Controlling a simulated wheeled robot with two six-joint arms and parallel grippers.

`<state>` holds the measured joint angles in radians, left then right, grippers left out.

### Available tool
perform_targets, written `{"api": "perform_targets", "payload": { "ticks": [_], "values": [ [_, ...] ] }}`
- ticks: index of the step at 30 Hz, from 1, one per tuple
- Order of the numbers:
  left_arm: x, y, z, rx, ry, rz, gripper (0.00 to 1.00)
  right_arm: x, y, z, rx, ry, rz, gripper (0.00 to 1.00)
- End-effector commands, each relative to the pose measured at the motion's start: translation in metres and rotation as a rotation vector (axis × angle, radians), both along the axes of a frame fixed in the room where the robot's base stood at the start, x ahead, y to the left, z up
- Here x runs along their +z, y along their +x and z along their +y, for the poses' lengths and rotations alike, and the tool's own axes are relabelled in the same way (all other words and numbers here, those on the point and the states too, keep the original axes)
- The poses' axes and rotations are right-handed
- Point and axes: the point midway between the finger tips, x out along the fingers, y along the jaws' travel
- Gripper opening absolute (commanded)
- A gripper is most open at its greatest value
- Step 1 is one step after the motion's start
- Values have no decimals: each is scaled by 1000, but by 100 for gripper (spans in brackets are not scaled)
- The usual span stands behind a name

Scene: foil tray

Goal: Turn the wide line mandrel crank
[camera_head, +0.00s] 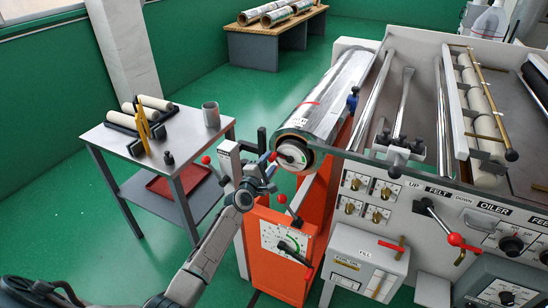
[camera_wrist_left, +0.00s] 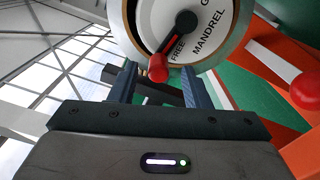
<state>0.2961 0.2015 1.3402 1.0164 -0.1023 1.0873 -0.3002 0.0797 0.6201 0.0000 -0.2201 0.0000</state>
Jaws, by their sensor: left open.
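The mandrel crank is a black lever with a red knob (camera_head: 272,156) on the round end face of the foil roll (camera_head: 318,105). In the left wrist view, the black crank hub (camera_wrist_left: 186,22) sits on a white dial lettered "FREE" and "MANDREL", and the lever slants down-left to the red knob (camera_wrist_left: 158,68). The lever points at "FREE". My left gripper (camera_head: 268,157) is open in front of the dial. In the wrist view its two fingers (camera_wrist_left: 158,85) stand on either side of the knob; I cannot tell whether either touches it. My right gripper is not in view.
An orange stand (camera_head: 288,266) with a dial and a red-knobbed lever (camera_head: 282,198) is below the roll. A second red knob (camera_wrist_left: 306,92) is close at right in the wrist view. A grey side table (camera_head: 118,148) stands left, the machine panel (camera_head: 400,215) right.

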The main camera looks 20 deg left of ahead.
Motion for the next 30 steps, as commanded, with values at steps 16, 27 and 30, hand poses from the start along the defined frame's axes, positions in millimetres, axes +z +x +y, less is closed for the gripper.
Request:
{"api": "perform_targets", "payload": {
  "ticks": [16,27,30],
  "values": [
    [3,-75,-2,-1,2,3,43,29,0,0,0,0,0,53],
    [3,-77,-2,-1,2,3,43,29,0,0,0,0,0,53],
    [3,-77,-2,-1,2,3,43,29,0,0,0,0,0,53]
  ]
}}
